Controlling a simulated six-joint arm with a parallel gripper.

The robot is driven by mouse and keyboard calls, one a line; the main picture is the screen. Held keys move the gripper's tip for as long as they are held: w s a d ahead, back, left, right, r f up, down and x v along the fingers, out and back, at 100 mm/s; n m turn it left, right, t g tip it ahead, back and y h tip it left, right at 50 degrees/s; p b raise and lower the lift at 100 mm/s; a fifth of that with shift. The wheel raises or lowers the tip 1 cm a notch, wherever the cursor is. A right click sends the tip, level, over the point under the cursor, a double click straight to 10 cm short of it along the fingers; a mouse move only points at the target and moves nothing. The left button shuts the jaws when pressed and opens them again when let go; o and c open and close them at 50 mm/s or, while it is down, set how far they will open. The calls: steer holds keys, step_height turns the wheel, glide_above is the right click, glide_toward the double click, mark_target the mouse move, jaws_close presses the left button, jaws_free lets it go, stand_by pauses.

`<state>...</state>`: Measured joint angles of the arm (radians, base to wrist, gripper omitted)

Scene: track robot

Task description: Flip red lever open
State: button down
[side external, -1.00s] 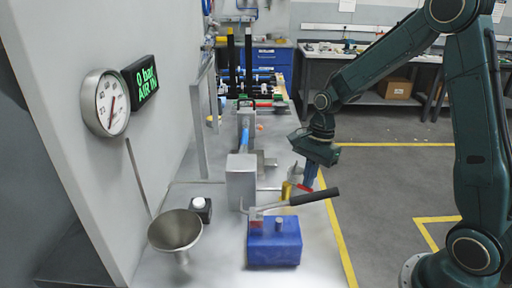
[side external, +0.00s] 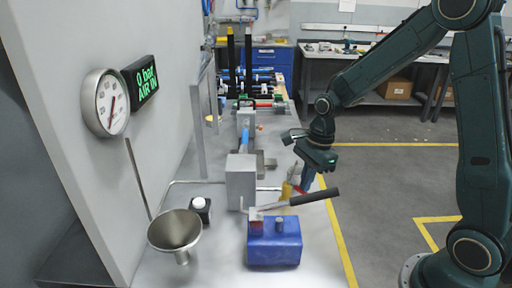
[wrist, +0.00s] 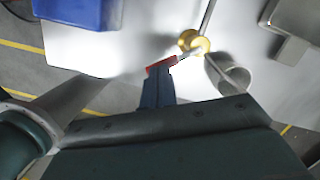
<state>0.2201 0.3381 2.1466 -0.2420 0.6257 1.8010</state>
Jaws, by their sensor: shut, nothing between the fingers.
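The red lever (wrist: 160,66) is a small red handle on a brass valve (wrist: 196,43) in the wrist view. In the side view the brass valve (side external: 287,189) stands near the table's right edge, with a bit of the red lever (side external: 300,190) beside it. My gripper (side external: 305,188) is shut and empty, with its blue fingers pointing down at the lever. In the wrist view my gripper (wrist: 157,78) has its fingertips right at the red handle, overlapping part of it. I cannot tell for certain whether they touch.
A blue block (side external: 274,244) and a black-handled lever (side external: 310,197) stand close in front of the valve. A metal funnel (side external: 174,232) is at the left. A grey box (side external: 240,182) is left of the valve.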

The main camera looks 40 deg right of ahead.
steer(key=shift+w+a+m+t, duration=0.15)
steer(key=shift+a+m, duration=0.25)
steer(key=shift+m, duration=0.35)
steer(key=shift+a+m+t, duration=0.1)
steer(key=shift+a+m, duration=0.3)
steer(key=shift+m, duration=0.4)
steer(key=shift+w+a+m+t, duration=0.15)
steer(key=shift+a+m, duration=0.25)
steer(key=shift+m, duration=0.35)
steer(key=shift+w+d, duration=0.1)
steer(key=shift+w+d, duration=0.2)
steer(key=shift+w, duration=0.25)
steer(key=shift+w, duration=0.1)
steer(key=shift+d, duration=0.1)
steer(key=shift+s+d+r, duration=0.35)
steer(key=shift+d+r, duration=0.1)
steer(key=shift+d, duration=0.1)
steer(key=d+v, duration=0.1)
steer(key=v, duration=1)
steer(key=shift+s+d+r, duration=0.2)
steer(key=shift+s, duration=0.15)
